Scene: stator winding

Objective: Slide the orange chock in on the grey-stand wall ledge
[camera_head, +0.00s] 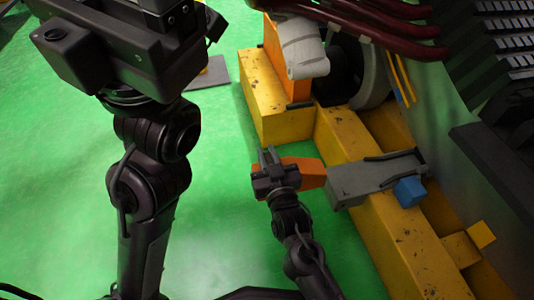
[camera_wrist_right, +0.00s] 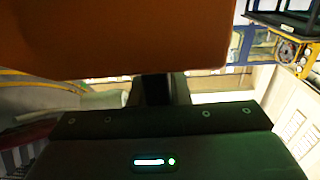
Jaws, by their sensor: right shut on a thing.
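The orange chock (camera_head: 311,173) is a tapered block held low beside the yellow base, its right end close to the grey stand (camera_head: 358,184). I cannot tell whether they touch. My right gripper (camera_head: 268,157) is shut on the chock's left part. In the right wrist view the chock (camera_wrist_right: 130,35) fills the top, just beyond the dark gripper body. The grey stand is a flat arm with a dark rim lying across the yellow base; its ledge cannot be made out clearly. My left gripper's dark body (camera_head: 135,45) is large at upper left; its fingertips are not visible.
The yellow base (camera_head: 375,235) runs diagonally under the stand, with a raised yellow block (camera_head: 275,105) behind. A blue block (camera_head: 409,192) sits at the stand's right end. Dark red hoses (camera_head: 370,22) hang above. Green floor (camera_head: 225,240) is open between my arms.

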